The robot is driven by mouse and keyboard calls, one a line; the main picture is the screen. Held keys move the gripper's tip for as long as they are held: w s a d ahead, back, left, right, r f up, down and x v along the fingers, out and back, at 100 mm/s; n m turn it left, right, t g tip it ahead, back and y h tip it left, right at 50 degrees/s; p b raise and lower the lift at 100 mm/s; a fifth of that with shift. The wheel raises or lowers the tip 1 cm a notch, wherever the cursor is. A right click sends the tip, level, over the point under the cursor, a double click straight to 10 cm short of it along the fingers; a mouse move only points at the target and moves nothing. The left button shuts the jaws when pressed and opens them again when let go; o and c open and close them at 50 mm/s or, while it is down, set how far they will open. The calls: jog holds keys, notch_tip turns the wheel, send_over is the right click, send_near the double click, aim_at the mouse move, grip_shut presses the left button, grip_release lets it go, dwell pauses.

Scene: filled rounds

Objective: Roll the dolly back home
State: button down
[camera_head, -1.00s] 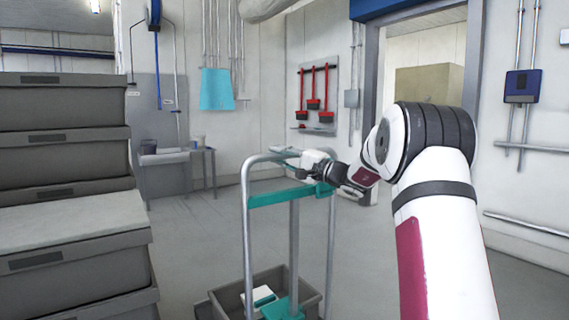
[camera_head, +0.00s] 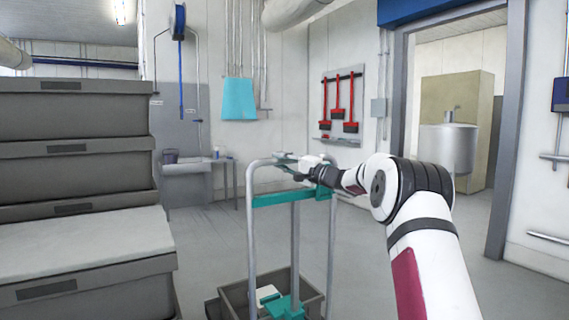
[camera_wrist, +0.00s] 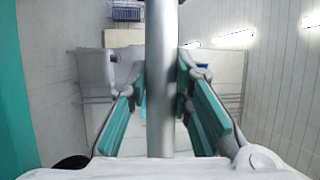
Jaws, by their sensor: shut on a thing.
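The dolly (camera_head: 247,240) stands in front of me in the head view. It has a grey tube handle frame, a teal crossbar and a grey bin (camera_head: 235,297) low down with a white and teal item in it. My gripper (camera_head: 308,170) is at the top of the frame, by the handle. In the wrist view a grey tube (camera_wrist: 161,90) of the handle runs between the teal-padded fingers of my gripper (camera_wrist: 160,112), which are shut on it. The dolly's wheels are out of view.
Stacked grey crates (camera_head: 75,150) rise close on the left. A sink table (camera_head: 190,175) stands at the back wall, with red brushes (camera_head: 338,105) hanging to its right. A doorway (camera_head: 450,130) opens on the right, showing a metal tank (camera_head: 448,147). The floor (camera_head: 375,265) beyond the dolly is clear.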

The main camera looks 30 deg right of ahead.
jog(key=shift+w+r, duration=0.1)
jog(key=shift+w, duration=0.5)
jog(key=c, duration=1.4)
grip_release()
jog(key=shift+w, duration=0.1)
jog(key=v, duration=1.2)
